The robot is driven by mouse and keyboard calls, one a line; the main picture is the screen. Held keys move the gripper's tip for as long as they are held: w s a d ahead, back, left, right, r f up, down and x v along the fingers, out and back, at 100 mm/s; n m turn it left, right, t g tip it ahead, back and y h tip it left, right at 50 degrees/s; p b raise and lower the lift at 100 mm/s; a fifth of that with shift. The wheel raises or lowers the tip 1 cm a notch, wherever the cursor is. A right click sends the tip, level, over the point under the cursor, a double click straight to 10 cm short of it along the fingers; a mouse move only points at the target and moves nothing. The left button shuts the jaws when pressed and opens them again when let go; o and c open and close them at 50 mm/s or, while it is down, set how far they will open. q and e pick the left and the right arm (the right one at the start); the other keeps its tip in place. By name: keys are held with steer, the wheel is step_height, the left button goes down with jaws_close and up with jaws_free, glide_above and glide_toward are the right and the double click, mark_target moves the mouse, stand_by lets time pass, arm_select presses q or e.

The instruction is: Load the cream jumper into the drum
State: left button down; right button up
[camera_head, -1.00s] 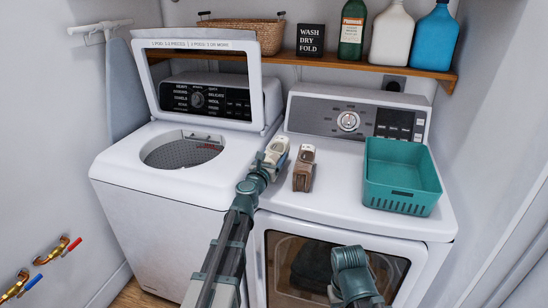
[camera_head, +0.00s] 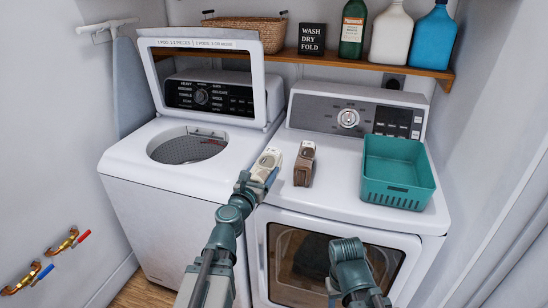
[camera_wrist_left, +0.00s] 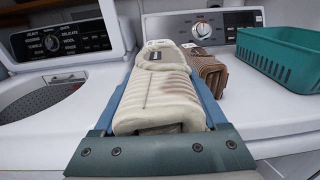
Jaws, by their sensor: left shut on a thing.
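The cream jumper (camera_head: 268,158) is a small folded, ribbed bundle with a brownish patch. My left gripper (camera_head: 262,172) is shut on it, and in the left wrist view the jumper (camera_wrist_left: 160,98) lies lengthwise between the two blue fingers. It is held near the gap between the two machines, to the right of the washer's opening. The top-loading washer (camera_head: 130,163) has its lid (camera_head: 265,100) raised, and its round drum (camera_head: 187,148) is open, with bare perforated metal showing. My right gripper is not in view; only part of that arm shows at the bottom.
A brown folded garment (camera_head: 304,163) and a teal basket (camera_head: 398,190) stand on the dryer top (camera_head: 335,195). A wooden shelf (camera_head: 375,66) behind holds a wicker basket, a sign and bottles. The raised lid stands behind the drum opening.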

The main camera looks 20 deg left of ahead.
arm_select(q)
step_height(320, 180, up, 7)
steer(key=p, duration=0.7)
steer(key=shift+r, duration=0.1)
stand_by(1.2)
